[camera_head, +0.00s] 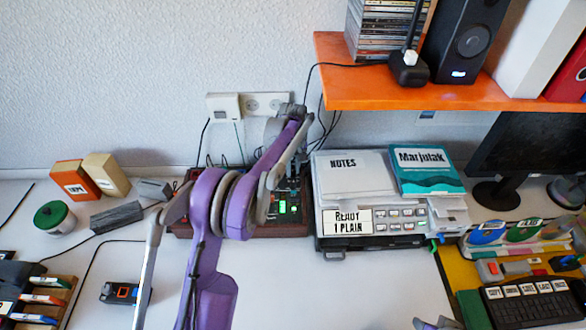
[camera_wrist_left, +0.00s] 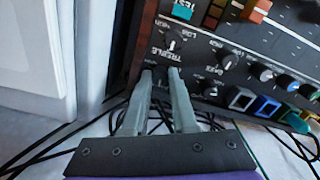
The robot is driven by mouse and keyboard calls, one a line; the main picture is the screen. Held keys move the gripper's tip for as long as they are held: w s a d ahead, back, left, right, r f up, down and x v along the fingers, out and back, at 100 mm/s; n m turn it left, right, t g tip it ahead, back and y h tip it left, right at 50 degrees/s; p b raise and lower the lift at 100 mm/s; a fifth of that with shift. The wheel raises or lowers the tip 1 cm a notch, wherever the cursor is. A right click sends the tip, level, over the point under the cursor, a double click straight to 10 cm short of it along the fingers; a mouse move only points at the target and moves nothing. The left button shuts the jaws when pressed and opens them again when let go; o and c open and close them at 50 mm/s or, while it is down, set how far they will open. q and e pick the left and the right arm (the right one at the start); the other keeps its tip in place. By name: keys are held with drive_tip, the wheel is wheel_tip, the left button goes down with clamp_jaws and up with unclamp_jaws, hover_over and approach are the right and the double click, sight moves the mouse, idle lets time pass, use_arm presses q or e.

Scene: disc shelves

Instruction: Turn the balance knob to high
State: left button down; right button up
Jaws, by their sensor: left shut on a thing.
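The dark control unit (camera_head: 181,230) with a brown casing stands against the wall, partly hidden behind my left arm.
A printer-like box (camera_head: 330,242) with papers and a teal book (camera_head: 427,170) stands just right of the unit. An orange shelf (camera_head: 400,97) hangs above right. Black cables run behind the unit. A grey shape (camera_head: 438,323) at the bottom edge may be my right gripper.

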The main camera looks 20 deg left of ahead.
use_arm(q)
drive_tip(key=shift+m, duration=0.3)
drive_tip(key=m, duration=0.2)
drive_tip(key=shift+m+b, duration=0.35)
drive_tip(key=shift+m, duration=0.05)
drive_tip(key=m, duration=0.3)
drive_tip(key=shift+m+b, duration=0.3)
drive_tip(key=m, duration=0.3)
drive_tip(key=shift+a+m+b, duration=0.1)
drive_tip(key=shift+m+b, duration=0.25)
drive_tip(key=shift+m, duration=1.55)
drive_tip(key=c, duration=0.7)
unclamp_jaws()
